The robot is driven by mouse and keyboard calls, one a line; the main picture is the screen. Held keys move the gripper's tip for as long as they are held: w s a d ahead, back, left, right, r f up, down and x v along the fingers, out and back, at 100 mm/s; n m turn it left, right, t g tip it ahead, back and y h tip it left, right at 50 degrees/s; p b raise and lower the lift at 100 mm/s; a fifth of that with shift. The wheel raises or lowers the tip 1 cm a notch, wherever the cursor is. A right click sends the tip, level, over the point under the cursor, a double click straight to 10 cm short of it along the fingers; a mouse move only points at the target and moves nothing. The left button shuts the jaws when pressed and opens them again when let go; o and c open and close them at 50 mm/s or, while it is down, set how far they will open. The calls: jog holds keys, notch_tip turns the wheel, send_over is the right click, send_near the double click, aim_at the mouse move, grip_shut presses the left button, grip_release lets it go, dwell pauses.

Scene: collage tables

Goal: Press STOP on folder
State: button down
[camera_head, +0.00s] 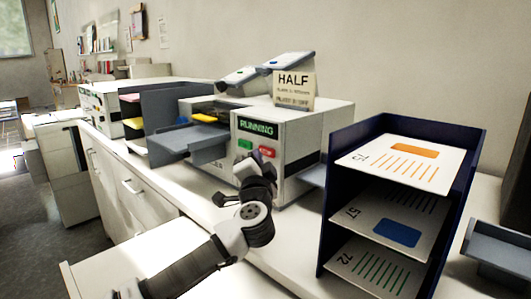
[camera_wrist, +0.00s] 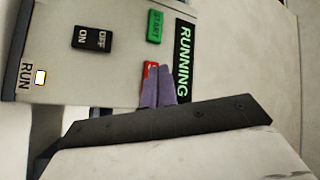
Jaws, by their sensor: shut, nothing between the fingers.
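The folder (camera_head: 290,165) is a pale boxy machine on the counter. Its front panel has a lit display reading RUNNING (camera_head: 257,128), which also shows in the wrist view (camera_wrist: 184,60). Below it are a green START button (camera_head: 245,144), also in the wrist view (camera_wrist: 155,26), and a red STOP button (camera_head: 268,153). My gripper (camera_head: 256,157) is shut and empty in front of the panel. In the wrist view its fingertips (camera_wrist: 158,72) overlap the red button (camera_wrist: 149,71) and hide much of it. I cannot tell whether they touch it.
A black OFF/ON switch (camera_wrist: 91,39) and a small lit RUN lamp (camera_wrist: 41,78) are on the same panel. A sign reading HALF (camera_head: 293,88) stands on top. A dark blue sheet rack (camera_head: 349,139) stands close on the right. A grey tray (camera_head: 190,143) juts out left.

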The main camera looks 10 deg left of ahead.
jog(key=shift+w+d, duration=0.1)
jog(key=shift+w, duration=0.05)
dwell(0.4)
jog(key=shift+w+d, duration=0.1)
jog(key=shift+w, duration=0.1)
jog(key=shift+w+d, duration=0.1)
dwell(0.6)
